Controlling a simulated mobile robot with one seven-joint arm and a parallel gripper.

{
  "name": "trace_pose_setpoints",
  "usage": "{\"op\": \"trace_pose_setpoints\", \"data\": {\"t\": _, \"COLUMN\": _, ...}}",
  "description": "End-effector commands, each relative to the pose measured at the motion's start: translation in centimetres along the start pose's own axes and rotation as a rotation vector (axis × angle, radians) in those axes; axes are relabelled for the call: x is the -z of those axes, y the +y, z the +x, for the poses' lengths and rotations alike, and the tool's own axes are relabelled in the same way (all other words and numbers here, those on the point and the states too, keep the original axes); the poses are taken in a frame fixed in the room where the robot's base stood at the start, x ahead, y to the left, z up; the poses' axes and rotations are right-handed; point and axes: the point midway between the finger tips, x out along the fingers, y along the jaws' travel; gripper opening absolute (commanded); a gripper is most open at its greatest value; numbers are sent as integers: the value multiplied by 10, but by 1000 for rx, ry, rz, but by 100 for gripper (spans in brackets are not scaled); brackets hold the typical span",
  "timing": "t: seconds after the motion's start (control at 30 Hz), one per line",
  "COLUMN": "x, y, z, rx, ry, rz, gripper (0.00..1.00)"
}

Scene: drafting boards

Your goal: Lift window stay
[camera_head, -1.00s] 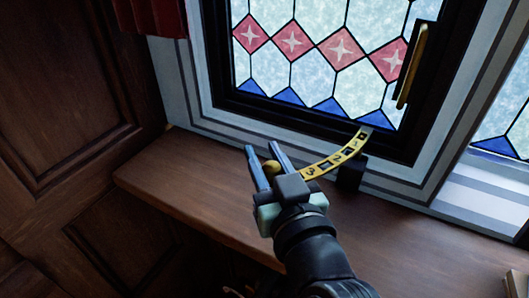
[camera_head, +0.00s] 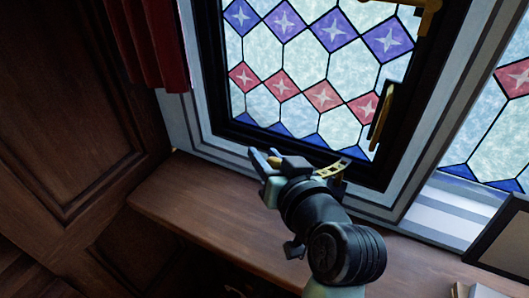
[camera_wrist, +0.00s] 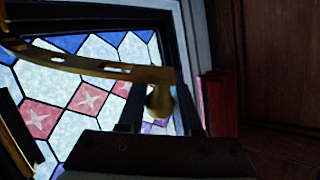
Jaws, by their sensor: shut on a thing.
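The window stay (camera_head: 332,169) is a curved brass bar with slots or marks, at the bottom of the leaded window. In the head view my arm hides much of it. In the wrist view the stay (camera_wrist: 92,66) runs across the upper left to a round brass knob (camera_wrist: 158,101) at its end. My gripper (camera_head: 263,158) is shut on that knob, with one blue-grey finger on each side. The gripper's two fingers (camera_wrist: 160,108) also show in the wrist view. The bar looks tilted in the head view, with its knob end just in front of the window's lower frame.
The black window frame (camera_head: 300,152) stands close behind my gripper. A brass window handle (camera_head: 383,117) is at its right side. A wooden sill (camera_head: 185,200) lies below, mostly bare at left. A red curtain (camera_head: 160,50) hangs at left. A dark-framed panel (camera_head: 505,238) is at lower right.

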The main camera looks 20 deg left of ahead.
Motion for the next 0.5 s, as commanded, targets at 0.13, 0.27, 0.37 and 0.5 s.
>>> {"op": "trace_pose_setpoints", "data": {"t": 0.13, "x": 1, "y": 0, "z": 0, "rx": 0, "ry": 1, "rz": 2, "gripper": 0}}
{"op": "trace_pose_setpoints", "data": {"t": 0.27, "x": 1, "y": 0, "z": 0, "rx": 0, "ry": 1, "rz": 2, "gripper": 0}}
{"op": "trace_pose_setpoints", "data": {"t": 0.37, "x": 1, "y": 0, "z": 0, "rx": 0, "ry": 1, "rz": 1, "gripper": 43}}
{"op": "trace_pose_setpoints", "data": {"t": 0.5, "x": 1, "y": 0, "z": 0, "rx": 0, "ry": 1, "rz": 1, "gripper": 64}}
